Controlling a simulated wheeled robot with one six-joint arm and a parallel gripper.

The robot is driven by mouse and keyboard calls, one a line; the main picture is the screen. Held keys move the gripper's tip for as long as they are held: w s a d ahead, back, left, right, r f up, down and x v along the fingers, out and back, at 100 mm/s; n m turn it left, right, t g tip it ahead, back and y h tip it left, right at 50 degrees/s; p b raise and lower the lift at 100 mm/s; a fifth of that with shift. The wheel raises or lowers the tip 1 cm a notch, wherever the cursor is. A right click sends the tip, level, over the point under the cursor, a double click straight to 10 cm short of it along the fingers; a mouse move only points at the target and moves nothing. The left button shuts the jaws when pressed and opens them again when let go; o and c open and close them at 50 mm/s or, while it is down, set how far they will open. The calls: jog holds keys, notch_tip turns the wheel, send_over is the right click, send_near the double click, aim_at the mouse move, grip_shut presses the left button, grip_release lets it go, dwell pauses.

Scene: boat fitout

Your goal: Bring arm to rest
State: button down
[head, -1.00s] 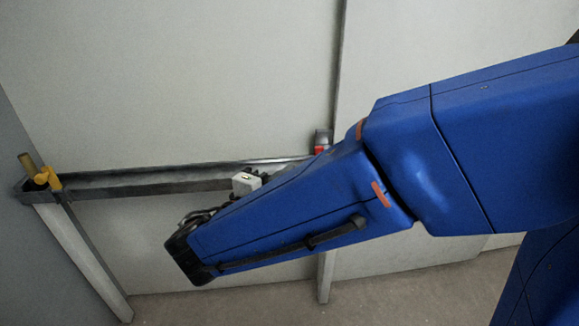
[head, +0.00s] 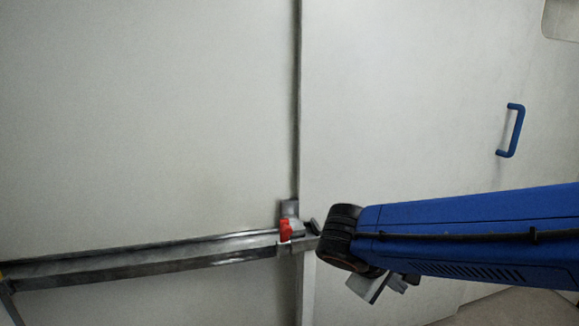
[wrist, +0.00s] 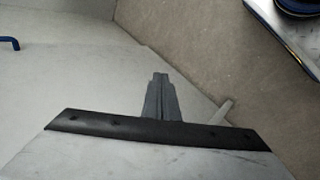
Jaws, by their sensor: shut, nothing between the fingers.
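My blue arm reaches in from the right edge of the head view and ends at a black wrist joint near the red fitting (head: 286,231) on the metal rail. From this view I cannot tell whether the arm touches the rail. My gripper (wrist: 160,77) shows in the wrist view, with its two dark grey fingers together. It is shut and empty, above a plain grey floor and pale panel.
A metal rail (head: 150,261) runs along the pale wall (head: 150,120) from the left edge to the red fitting. A blue handle (head: 511,130) is on the panel at right; a blue handle also shows in the wrist view (wrist: 9,43). The upper wall is clear.

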jog(key=s+d+f+m+y, duration=0.2)
jog(key=s+d+m+y, duration=0.3)
jog(key=s, duration=0.6)
jog(key=shift+s+d+m+y, duration=0.2)
jog(key=shift+s+m+y, duration=0.05)
jog(key=shift+m+y, duration=0.75)
